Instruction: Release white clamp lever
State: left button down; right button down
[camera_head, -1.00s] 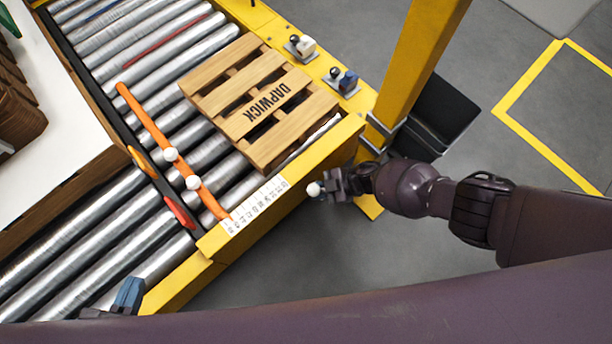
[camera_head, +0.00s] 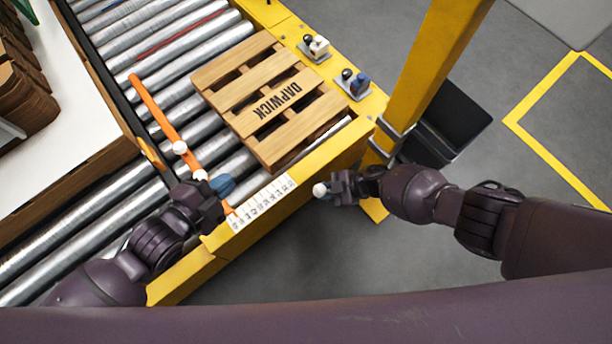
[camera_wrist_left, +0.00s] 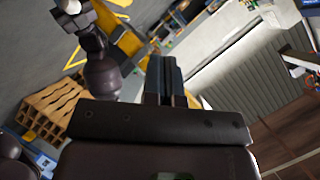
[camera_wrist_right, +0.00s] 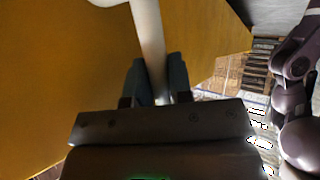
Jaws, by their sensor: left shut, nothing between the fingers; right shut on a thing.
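My right gripper (camera_head: 332,191) is shut on a white rod (camera_wrist_right: 150,45) beside the yellow conveyor frame. In the head view a white ball end (camera_head: 319,190) shows at its fingertips; I take this to be the white clamp lever. In the right wrist view the rod runs up between the blue-grey fingers (camera_wrist_right: 157,82). My left gripper (camera_head: 222,187) is shut and empty above the near end of the orange bar (camera_head: 160,118), close to its lower white knob (camera_head: 200,175). Its closed fingers show in the left wrist view (camera_wrist_left: 165,80).
A wooden pallet (camera_head: 250,118) lies on the rollers, behind a printed scale (camera_head: 262,202). A yellow post (camera_head: 430,70) stands beyond my right gripper. Grey floor is open at the right.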

aim_at(321, 189)
pick_arm(q)
jog(key=w+d+f+m+g+y, duration=0.25)
jog(key=w+f+m, duration=0.35)
jog(key=f+m, duration=0.35)
jog(key=s+d+f+g+h, duration=0.1)
jog(key=s+d+f, duration=0.1)
jog(key=s, duration=0.3)
jog(key=s+d+f+g+h, duration=0.2)
jog(key=s+f, duration=0.1)
jog(key=s, duration=0.2)
jog(key=d+r+x, duration=0.1)
jog(key=r+x, duration=0.1)
jog(key=x, duration=1)
jog(key=shift+w+d+m, duration=0.35)
jog(key=shift+w+d, duration=0.05)
jog(key=shift+w, duration=0.1)
jog(key=shift+y, duration=0.25)
